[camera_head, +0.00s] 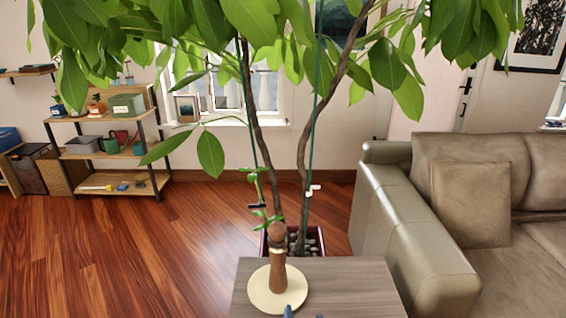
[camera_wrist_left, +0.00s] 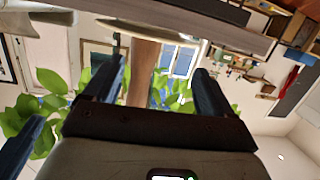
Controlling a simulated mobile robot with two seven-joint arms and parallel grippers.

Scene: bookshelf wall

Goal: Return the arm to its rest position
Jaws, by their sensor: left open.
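My left gripper (camera_wrist_left: 161,68) shows in the left wrist view with its two blue fingers spread apart and nothing clamped between them. Behind the gap stands a brown wooden post (camera_wrist_left: 143,72), nearer the left finger; I cannot tell how far off it is. In the head view the turned wooden post (camera_head: 277,262) stands upright on a round cream base (camera_head: 263,291) on the small table. Small blue tips (camera_head: 288,312) show at the bottom edge in front of this base; the rest of that gripper is out of frame. My right gripper is in neither view.
The wood-grain table (camera_head: 345,285) has bare room right of the base. A tall leafy plant (camera_head: 304,150) rises behind it. A grey-brown sofa (camera_head: 420,235) stands at the right, close to the table. Shelves (camera_head: 105,155) stand at the back left. The floor (camera_head: 130,250) at left is clear.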

